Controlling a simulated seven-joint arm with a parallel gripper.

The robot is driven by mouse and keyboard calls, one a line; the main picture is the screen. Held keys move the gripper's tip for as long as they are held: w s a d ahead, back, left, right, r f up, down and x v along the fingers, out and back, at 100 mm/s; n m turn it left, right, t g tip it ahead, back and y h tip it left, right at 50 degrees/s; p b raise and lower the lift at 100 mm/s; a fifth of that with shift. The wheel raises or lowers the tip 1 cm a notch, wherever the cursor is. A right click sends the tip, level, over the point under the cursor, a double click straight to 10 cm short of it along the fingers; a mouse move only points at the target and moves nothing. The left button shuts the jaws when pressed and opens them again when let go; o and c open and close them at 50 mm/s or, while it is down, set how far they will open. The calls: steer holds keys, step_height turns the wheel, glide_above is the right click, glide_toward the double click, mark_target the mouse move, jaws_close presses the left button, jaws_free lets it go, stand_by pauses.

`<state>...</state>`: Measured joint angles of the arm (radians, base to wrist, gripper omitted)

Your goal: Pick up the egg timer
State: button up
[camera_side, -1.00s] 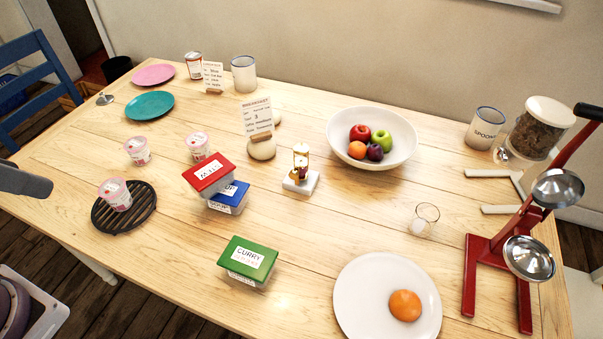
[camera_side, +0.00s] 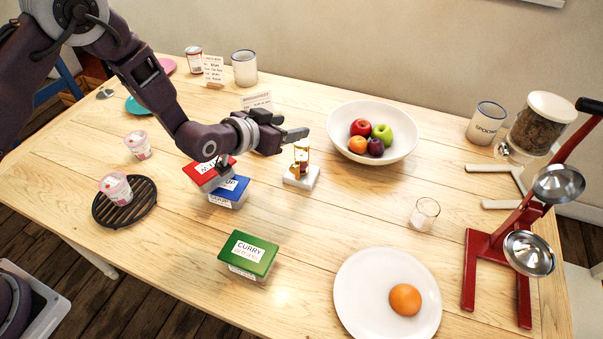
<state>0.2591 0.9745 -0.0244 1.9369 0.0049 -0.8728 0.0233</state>
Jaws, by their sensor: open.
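The egg timer (camera_side: 301,159) is a small hourglass with a gold-coloured frame and reddish contents. It stands upright on a white block (camera_side: 302,180) near the middle of the table. My gripper (camera_side: 289,139) is open and empty, with its visible finger just above and to the left of the timer's top in the picture. The other finger is hard to make out. I cannot tell whether the gripper touches the timer; nothing is between its jaws that I can see.
Red (camera_side: 207,172), blue (camera_side: 229,188) and green (camera_side: 249,252) lidded boxes lie left and in front of the timer. A fruit bowl (camera_side: 399,119) stands behind right. A small glass (camera_side: 426,211) and white plate (camera_side: 362,297) are to the right. Bare wood surrounds the timer's front.

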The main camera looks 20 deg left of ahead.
mark_target(298, 148)
steer(key=shift+t+h, duration=0.3)
steer(key=shift+h, duration=0.1)
steer(key=f, duration=0.1)
steer(key=d+f, duration=0.1)
steer(key=f, duration=0.3)
steer(key=shift+s+d+f, duration=0.15)
steer(key=shift+s+d, duration=0.05)
steer(key=shift+d, duration=0.1)
steer(key=shift+w+d+f, duration=0.15)
steer(key=shift+w+f, duration=0.05)
steer(key=shift+f, duration=0.15)
steer(key=x, duration=0.6)
steer(key=shift+w+a+f, duration=0.15)
steer(key=shift+a+f, duration=0.05)
steer(key=shift+f, duration=0.3)
jaws_close()
steer(key=shift+r, duration=0.1)
